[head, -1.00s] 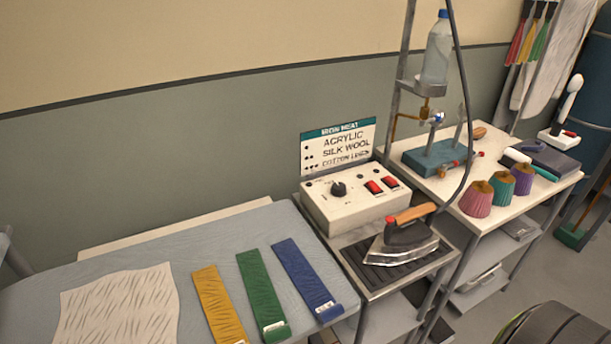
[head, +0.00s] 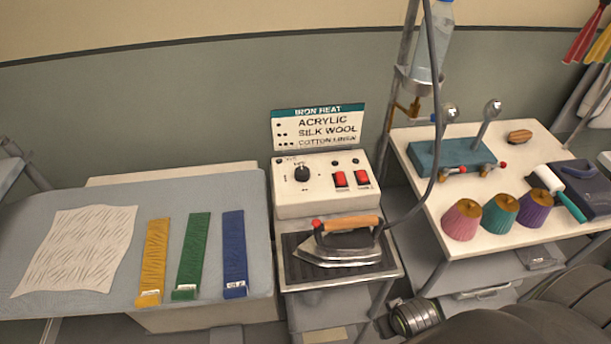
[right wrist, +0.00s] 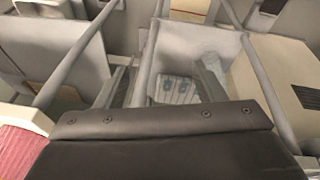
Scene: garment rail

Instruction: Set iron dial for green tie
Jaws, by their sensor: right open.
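The green tie (head: 193,250) lies on the ironing board between a yellow tie (head: 155,255) and a blue tie (head: 234,248). Its white tag at the near end is too small to read. The dial (head: 302,174) is a black knob on the white control box (head: 322,205); its exact setting is unclear. The iron heat sign (head: 319,128) behind lists acrylic, silk wool and cotton linen beside dots. The iron (head: 343,240) rests on a dark ribbed pad before the box. My right gripper (right wrist: 165,88) is open and empty in the right wrist view, away from the dial. My left gripper is out of view.
A grey hose runs up from the iron past the bottle (head: 434,42). The right table (head: 455,228) holds several thread cones, a teal device and a roller. A wrinkled cloth (head: 75,248) lies left on the board.

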